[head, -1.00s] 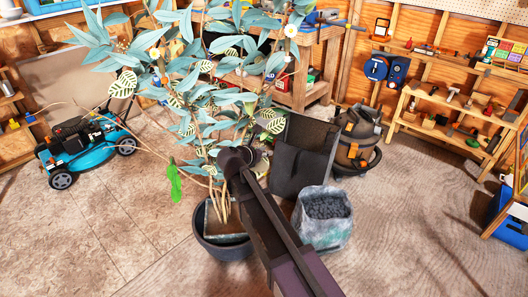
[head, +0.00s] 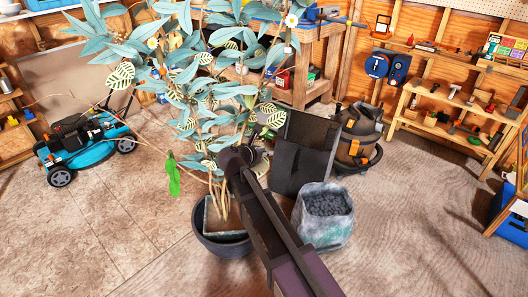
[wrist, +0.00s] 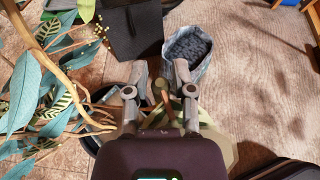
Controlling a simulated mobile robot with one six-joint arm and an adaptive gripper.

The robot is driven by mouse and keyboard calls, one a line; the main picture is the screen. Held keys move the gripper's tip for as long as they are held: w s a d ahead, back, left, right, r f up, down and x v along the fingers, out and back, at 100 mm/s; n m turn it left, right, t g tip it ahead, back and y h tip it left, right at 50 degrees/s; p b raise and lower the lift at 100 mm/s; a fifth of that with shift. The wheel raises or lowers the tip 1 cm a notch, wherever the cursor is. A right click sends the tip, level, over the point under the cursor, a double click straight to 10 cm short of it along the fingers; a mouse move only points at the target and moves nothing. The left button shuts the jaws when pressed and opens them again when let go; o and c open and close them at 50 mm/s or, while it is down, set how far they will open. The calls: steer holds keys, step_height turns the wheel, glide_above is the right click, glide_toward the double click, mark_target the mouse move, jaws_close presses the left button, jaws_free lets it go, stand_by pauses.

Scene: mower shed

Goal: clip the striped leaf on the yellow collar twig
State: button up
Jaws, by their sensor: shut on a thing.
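The potted plant has blue-green leaves and several cream-and-green striped leaves, such as the striped leaf (head: 122,75) at upper left; another striped leaf (wrist: 57,105) shows at left in the wrist view. My gripper (head: 238,158) is at the plant's lower right side, in front of its stems. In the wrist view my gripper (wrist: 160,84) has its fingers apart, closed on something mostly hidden. A pale green-and-cream patch (wrist: 218,145) shows below the right finger; I cannot tell whether it is the held thing. I cannot make out the yellow collar with certainty.
The plant's dark pot (head: 222,247) stands on the floor, with a sack of dark pellets (head: 324,215) and a dark grey bin (head: 302,150) to its right. A bright green hanging thing (head: 173,177) is at left. A mower (head: 85,145) stands further left. Floor at front left is clear.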

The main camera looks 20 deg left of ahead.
steer(key=shift+f+b, duration=0.3)
stand_by(0.7)
steer(key=o, duration=0.9)
steer(key=o, duration=0.3)
steer(key=shift+o, duration=0.2)
steer(key=shift+s+r, duration=0.1)
steer(key=shift+s, duration=0.05)
steer(key=shift+p+v, duration=1.5)
steer(key=shift+v, duration=1.85)
steer(key=shift+s, duration=0.2)
